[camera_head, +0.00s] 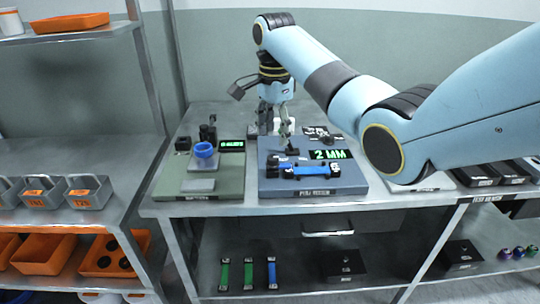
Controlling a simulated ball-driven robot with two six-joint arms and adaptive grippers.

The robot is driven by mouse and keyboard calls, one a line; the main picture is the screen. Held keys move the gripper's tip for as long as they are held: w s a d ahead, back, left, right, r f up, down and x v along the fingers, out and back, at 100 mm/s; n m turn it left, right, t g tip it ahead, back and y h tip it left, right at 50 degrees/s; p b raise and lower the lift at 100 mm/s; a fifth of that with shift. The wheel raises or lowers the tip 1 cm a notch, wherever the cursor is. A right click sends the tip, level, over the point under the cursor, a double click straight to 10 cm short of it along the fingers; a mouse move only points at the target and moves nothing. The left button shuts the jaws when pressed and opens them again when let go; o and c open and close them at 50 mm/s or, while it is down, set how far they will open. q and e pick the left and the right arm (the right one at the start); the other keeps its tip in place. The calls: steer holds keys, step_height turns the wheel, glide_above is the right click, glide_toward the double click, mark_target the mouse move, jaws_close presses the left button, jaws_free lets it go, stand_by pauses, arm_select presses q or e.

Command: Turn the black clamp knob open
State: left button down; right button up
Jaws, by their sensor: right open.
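A small black part that looks like the clamp knob (292,151) sits on the blue-grey board (350,183), behind a blue bar with dark ends (305,171). It is too small to tell how far it is turned. My right gripper (276,128) points down over the back of this board, open, with its fingers above and slightly left of the black part. It looks apart from that part, though depth is hard to judge. My left gripper is not in view.
A green display (330,154) reading 2 MM stands on the board. Left of it, a green board (170,184) carries a blue ring (203,149) and black fixtures. Black boxes (478,176) stand at right. Grey bins (88,191) fill the left shelf.

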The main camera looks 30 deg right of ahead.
mark_target(272, 157)
steer(key=shift+m, duration=0.7)
steer(key=f, duration=0.3)
steer(key=w+f, duration=0.1)
steer(key=f, duration=0.4)
steer(key=shift+w+d+f, duration=0.25)
steer(key=shift+w+f, duration=0.05)
jaws_close()
